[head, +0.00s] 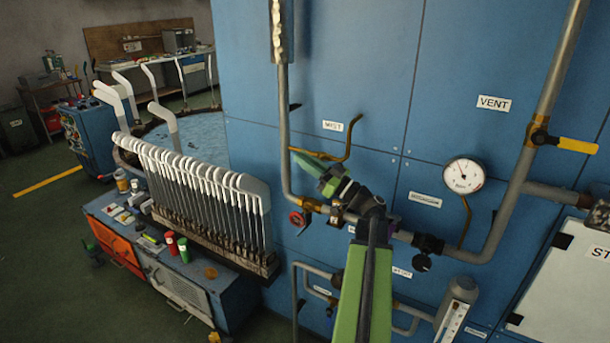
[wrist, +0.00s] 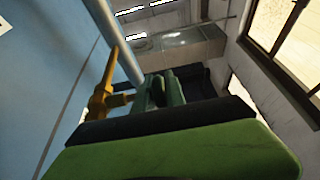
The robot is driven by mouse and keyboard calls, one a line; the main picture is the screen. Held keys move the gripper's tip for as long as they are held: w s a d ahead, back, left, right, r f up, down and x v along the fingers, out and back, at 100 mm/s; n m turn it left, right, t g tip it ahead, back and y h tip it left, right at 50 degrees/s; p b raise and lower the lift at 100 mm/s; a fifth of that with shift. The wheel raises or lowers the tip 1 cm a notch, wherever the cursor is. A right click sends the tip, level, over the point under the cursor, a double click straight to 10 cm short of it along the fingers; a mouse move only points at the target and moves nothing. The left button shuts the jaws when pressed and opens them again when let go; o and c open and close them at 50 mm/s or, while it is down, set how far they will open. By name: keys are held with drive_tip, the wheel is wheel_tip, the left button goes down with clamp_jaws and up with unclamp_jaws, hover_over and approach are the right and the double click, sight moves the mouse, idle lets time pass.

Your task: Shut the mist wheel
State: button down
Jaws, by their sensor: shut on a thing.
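The MIST label (head: 333,126) is on the blue wall panel. Below it a bent brass handle (head: 347,150) crosses beside the vertical pipe and curves up at its right end. My gripper (head: 308,168) is at this handle, its green fingers pointing up and left. In the wrist view the fingers (wrist: 163,90) are close together and a brass fitting (wrist: 101,103) reaches them from the left. The exact contact is hidden between the fingers. A small red wheel (head: 297,219) sits on the brass valve lower down, apart from the fingers. No round wheel shows right at the MIST label.
A VENT valve with a yellow lever (head: 577,145) and a pressure gauge (head: 463,176) are to the right. A rack of white sock boards (head: 205,180) and a cart (head: 185,285) stand to the left. Pipes (head: 283,130) run close around my gripper.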

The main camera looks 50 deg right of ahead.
drive_tip(key=t+b, duration=0.1)
drive_tip(key=b, duration=0.1)
drive_tip(key=t+b, duration=0.1)
drive_tip(key=b, duration=0.1)
drive_tip(key=shift+s+d+f+t+y, duration=0.1)
drive_tip(key=shift+s+t+y, duration=0.1)
drive_tip(key=shift+t+y, duration=0.2)
drive_tip(key=shift+s+r+t+b, duration=0.15)
drive_tip(key=shift+r+t+b, duration=0.15)
drive_tip(key=shift+t+b, duration=0.6)
drive_tip(key=shift+r, duration=0.1)
drive_tip(key=c, duration=1.4)
unclamp_jaws()
drive_tip(key=shift+s+f+b, duration=0.2)
drive_tip(key=shift+f+b, duration=0.15)
drive_tip(key=shift+b, duration=0.15)
drive_tip(key=b+v, duration=0.8)
drive_tip(key=v, duration=0.3)
drive_tip(key=shift+s+d, duration=0.15)
